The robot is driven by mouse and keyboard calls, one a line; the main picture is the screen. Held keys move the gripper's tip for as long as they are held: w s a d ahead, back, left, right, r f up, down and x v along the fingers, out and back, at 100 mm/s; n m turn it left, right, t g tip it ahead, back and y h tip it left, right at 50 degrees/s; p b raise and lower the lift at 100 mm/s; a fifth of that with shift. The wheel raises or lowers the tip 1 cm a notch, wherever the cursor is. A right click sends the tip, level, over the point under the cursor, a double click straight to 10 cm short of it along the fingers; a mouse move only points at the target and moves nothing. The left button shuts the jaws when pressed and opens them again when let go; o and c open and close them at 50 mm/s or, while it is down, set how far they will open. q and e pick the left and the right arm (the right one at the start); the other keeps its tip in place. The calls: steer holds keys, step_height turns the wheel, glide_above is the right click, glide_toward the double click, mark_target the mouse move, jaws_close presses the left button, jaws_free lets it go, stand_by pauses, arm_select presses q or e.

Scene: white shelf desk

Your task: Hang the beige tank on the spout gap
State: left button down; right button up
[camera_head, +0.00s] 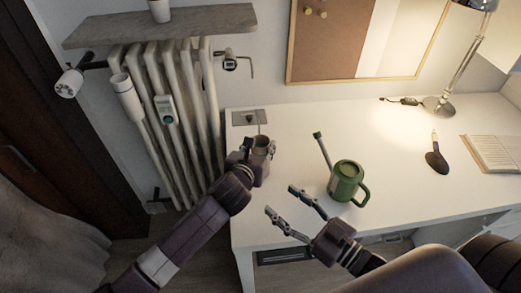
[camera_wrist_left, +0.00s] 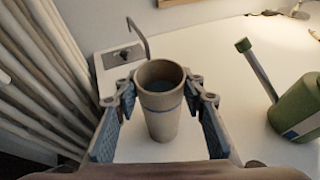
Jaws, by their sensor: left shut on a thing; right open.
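The beige tank (camera_wrist_left: 160,120) is an upright tapered cup with a blue stripe and a bluish inside; it also shows in the head view (camera_head: 262,148). My left gripper (camera_wrist_left: 161,82) is shut on it, one finger on each side, at the desk's left end. Whether its base touches the desk is hidden. A thin bent metal spout (camera_wrist_left: 141,38) rises from a grey plate (camera_wrist_left: 122,56) just behind it. On the radiator, a white cylinder (camera_head: 124,94) and a green-and-white holder (camera_head: 165,109) hang at gaps. My right gripper (camera_head: 280,199) is open and empty at the desk's front edge.
A green watering can (camera_head: 346,181) stands right of the tank, its spout leaning toward it. The white ribbed radiator (camera_head: 183,100) is left of the desk, under a grey shelf (camera_head: 165,25). A lamp (camera_head: 440,104), dark brush-like tool (camera_head: 437,161) and open book (camera_head: 494,152) are farther right.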

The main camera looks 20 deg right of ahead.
arm_select(q)
step_height(320, 180, up, 11)
steer(key=w+a+r, duration=0.4)
steer(key=a, duration=0.4)
steer(key=w+a+r, duration=0.3)
steer(key=w+a, duration=0.2)
steer(key=a, duration=0.3)
steer(key=shift+w+d+r, duration=0.1)
steer(key=shift+w+d, duration=0.4)
steer(key=shift+w, duration=1.4)
steer(key=shift+w+d, duration=0.55)
steer(key=shift+w, duration=1.4)
steer(key=shift+w+d+r, duration=0.1)
steer(key=shift+w+d, duration=0.4)
steer(key=shift+w, duration=1.4)
steer(key=shift+f, duration=1.6)
steer(key=c, duration=1.2)
jaws_free()
steer(key=shift+s, duration=0.1)
steer(key=shift+o, duration=0.2)
steer(key=shift+f, duration=0.15)
steer(key=v, duration=1.2)
